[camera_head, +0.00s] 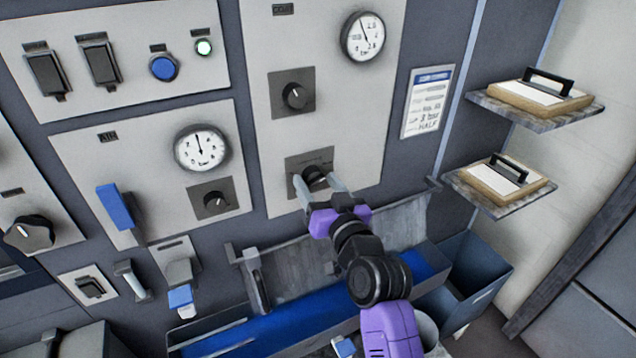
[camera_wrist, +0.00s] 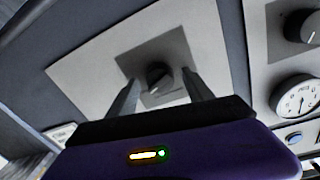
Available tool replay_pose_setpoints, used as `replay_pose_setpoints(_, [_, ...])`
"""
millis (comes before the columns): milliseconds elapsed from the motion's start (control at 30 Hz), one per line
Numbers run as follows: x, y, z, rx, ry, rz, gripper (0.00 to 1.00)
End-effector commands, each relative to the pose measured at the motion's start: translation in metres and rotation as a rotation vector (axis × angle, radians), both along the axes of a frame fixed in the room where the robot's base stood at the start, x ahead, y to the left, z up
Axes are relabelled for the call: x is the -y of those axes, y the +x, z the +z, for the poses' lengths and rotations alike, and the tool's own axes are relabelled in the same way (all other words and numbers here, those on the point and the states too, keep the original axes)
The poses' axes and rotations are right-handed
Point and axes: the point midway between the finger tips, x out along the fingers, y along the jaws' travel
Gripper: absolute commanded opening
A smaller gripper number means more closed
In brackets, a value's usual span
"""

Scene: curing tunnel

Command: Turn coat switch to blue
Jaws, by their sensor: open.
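A black rotary knob (camera_head: 315,178) sits on a dark square plate (camera_head: 296,163) low on the tall light panel. My gripper (camera_head: 325,192) is open, with its two fingers pointing at this knob, one to either side. The wrist view also shows the knob (camera_wrist: 158,76) between and beyond the spread fingers of my gripper (camera_wrist: 160,92). I cannot tell whether the fingers touch it. The lettering around the knob is too small to read, so I cannot tell which knob is the coat switch.
Another knob (camera_head: 294,95) and a gauge (camera_head: 363,37) are above on the same panel. A smaller knob (camera_head: 215,201), a gauge (camera_head: 201,149) and a blue lever (camera_head: 115,207) are left. Blue-lined trough (camera_head: 270,335) lies below. Two shelves (camera_head: 545,112) are right.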

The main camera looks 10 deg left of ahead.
Motion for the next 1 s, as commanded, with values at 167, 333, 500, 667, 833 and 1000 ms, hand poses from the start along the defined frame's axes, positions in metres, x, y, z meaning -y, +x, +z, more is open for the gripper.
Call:
replay_pose_setpoints(167, [0.0001, -0.0002, 0.0002, 0.001, 0.000, 0.000, 0.56])
replay_pose_setpoints(333, [0.0001, -0.0003, 0.0002, 0.001, 0.000, 0.000, 0.22])
replay_pose_setpoints(500, [0.0001, -0.0003, 0.0002, 0.001, 0.000, 0.000, 0.00])
replay_pose_setpoints(667, [0.0003, -0.0003, -0.0008, 0.008, -0.010, 0.000, 0.00])
replay_pose_setpoints(833, [0.0001, -0.0003, -0.0026, 0.042, -0.056, 0.000, 0.00])
replay_pose_setpoints(1000, [0.0010, 0.0002, -0.0050, 0.104, -0.145, -0.001, 0.00])
